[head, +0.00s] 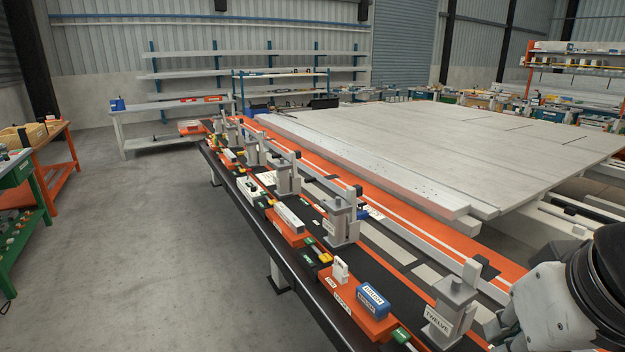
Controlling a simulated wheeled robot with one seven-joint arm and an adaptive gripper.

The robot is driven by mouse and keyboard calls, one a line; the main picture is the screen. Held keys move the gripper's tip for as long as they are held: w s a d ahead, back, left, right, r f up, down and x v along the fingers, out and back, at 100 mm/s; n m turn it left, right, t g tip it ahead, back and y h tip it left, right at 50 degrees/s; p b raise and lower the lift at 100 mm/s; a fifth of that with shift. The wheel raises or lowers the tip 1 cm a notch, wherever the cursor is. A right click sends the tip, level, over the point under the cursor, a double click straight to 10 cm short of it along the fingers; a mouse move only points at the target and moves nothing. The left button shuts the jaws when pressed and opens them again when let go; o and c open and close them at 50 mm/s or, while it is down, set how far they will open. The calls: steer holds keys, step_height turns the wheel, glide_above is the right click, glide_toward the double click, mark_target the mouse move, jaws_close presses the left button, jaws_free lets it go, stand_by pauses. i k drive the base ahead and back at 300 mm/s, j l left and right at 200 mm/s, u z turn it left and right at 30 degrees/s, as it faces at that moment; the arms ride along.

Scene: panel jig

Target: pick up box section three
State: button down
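The long panel jig bench (290,278) runs from the lower right to the back left, with grey clamp posts and orange trays along it. A short pale box-section piece (290,217) lies on an orange tray (287,235) near the middle of the bench. Another pale block (247,187) lies farther back. I cannot read a "three" on any piece, so I cannot tell which is box section three. My arm shows at the lower right. My gripper is not in view.
A near clamp post (445,308) is labelled "TWELVE". A blue box (373,300) and a white upright part (341,271) sit on the nearest orange tray. A large pale panel (450,150) lies beyond the bench. The concrete floor (130,250) at left is largely clear.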

mark_target(228, 154)
steer(key=i+j+u, duration=0.7)
steer(key=u, duration=0.15)
steer(key=i+u, duration=0.4)
steer(key=i+j+z, duration=0.1)
steer(key=i, duration=0.35)
steer(key=i+j+z, duration=0.1)
steer(key=i, duration=0.35)
steer(key=i+j, duration=0.2)
steer(key=i, duration=0.25)
steer(key=i+j+z, duration=0.15)
steer(key=i, duration=0.3)
steer(key=i+j+z, duration=0.85)
steer(key=i+l, duration=0.05)
steer(key=i, duration=0.05)
